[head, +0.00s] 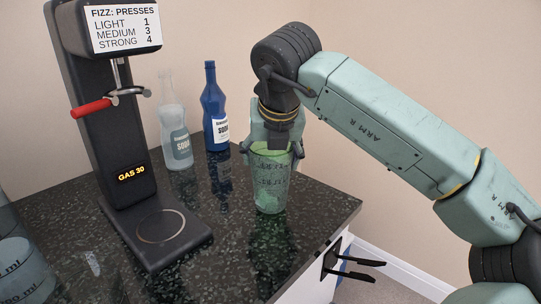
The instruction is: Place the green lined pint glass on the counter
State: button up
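The green lined pint glass (270,185) is a clear, green-tinted glass with dark markings. It is upright near the right end of the dark speckled counter (325,205). Its base is at or very close to the counter top; I cannot tell whether it touches. My gripper (271,151) points down over the glass from above. Its fingers are on opposite sides of the upper part of the glass, close against it, and look shut on it. The gripper hides part of the rim.
A dispenser (125,150) with a red handle and a "GAS 30" display stands left. A clear soda bottle (176,140) and a blue soda bottle (214,105) stand behind. Measuring vessels (22,270) are at the lower left. Black handles (350,265) stick out below the counter's right edge.

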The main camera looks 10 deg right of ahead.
jog(key=o, duration=0.4)
jog(key=shift+c, duration=0.2)
jog(key=p+v, duration=0.5)
jog(key=v, duration=0.6)
jog(key=shift+r, duration=0.45)
jog(key=shift+s+r, duration=0.2)
jog(key=shift+r, duration=0.05)
jog(key=shift+s+f, duration=0.1)
